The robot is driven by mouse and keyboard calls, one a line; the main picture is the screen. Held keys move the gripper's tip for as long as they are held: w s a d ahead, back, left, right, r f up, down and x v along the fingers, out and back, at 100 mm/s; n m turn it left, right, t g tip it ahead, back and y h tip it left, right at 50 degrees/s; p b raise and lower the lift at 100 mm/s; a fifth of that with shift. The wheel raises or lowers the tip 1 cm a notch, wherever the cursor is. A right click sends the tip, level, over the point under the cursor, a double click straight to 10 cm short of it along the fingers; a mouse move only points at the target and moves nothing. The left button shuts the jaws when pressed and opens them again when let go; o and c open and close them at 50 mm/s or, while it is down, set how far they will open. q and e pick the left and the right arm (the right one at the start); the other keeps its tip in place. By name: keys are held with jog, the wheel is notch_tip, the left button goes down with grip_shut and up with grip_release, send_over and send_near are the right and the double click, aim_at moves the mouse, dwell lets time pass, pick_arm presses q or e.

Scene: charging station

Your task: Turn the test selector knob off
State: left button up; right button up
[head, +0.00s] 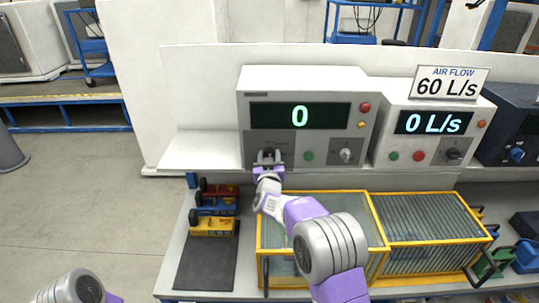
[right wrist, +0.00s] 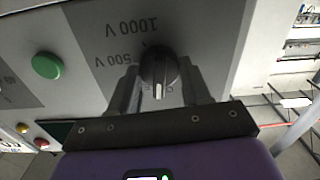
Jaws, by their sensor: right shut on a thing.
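The test selector knob (right wrist: 158,72) is a round black knob in the right wrist view, on a grey panel marked 500 V and 1000 V. Its white line points down in that view, toward lettering partly hidden by the knob that looks like OFF. My right gripper (right wrist: 160,88) is shut on the knob, one finger on each side. In the head view my right gripper (head: 268,158) is at the lower left of the front panel of the grey tester (head: 360,78) and hides the knob. The tester's green display (head: 300,116) reads 0. My left gripper is out of view.
A green button (head: 308,156) and a silver knob (head: 346,154) sit right of my right gripper. An air flow unit (head: 398,135) stands beside the tester. Yellow-framed cages (head: 372,215) stand below my forearm. A dark mat (head: 205,268) lies at the left.

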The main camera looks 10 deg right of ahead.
jog(key=shift+n, duration=0.8)
jog(key=shift+p, duration=0.3)
jog(key=o, duration=1.1)
jog(key=shift+c, duration=0.2)
jog(key=v, duration=0.7)
jog(key=shift+s+b, duration=0.3)
jog(key=shift+b, duration=0.15)
